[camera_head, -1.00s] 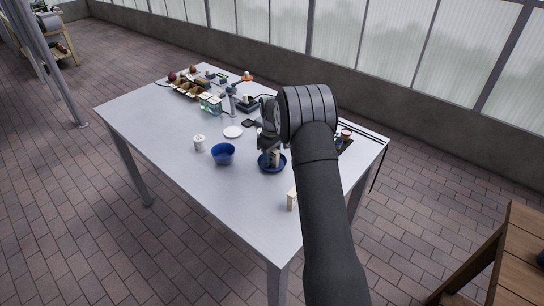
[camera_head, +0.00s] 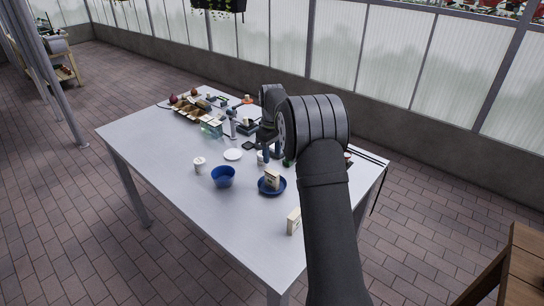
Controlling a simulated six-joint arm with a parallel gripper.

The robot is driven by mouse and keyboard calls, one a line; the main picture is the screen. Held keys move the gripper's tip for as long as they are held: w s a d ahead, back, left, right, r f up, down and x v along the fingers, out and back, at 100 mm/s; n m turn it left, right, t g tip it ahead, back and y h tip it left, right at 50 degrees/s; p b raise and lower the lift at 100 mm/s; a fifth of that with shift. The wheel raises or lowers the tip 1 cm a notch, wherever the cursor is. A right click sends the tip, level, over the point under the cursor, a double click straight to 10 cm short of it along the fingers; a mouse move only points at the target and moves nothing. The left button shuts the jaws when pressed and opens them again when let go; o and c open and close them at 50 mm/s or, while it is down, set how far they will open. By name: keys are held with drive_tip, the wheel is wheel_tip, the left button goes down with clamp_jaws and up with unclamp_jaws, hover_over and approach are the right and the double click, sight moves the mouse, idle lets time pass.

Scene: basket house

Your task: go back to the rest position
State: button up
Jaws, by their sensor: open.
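My gripper (camera_head: 271,155) is at the end of my dark arm, over the right part of the table and behind the blue dish. It is raised clear of the dish and looks empty; the fingertips are small and partly lost against the dark wrist. A beige box (camera_head: 272,179) stands in the shallow blue dish (camera_head: 263,190), apart from my gripper. My arm's upper link hides part of the table's right side.
On the grey table (camera_head: 190,175) are a blue bowl (camera_head: 223,177), a white cup (camera_head: 199,165), a white plate (camera_head: 233,155) and another beige box (camera_head: 294,221). A compartment tray (camera_head: 188,113) and several small items crowd the back. The front left is clear.

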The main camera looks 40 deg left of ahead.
sight(272, 172)
wheel_tip(272, 172, down, 12)
drive_tip(key=shift+r, duration=1.7)
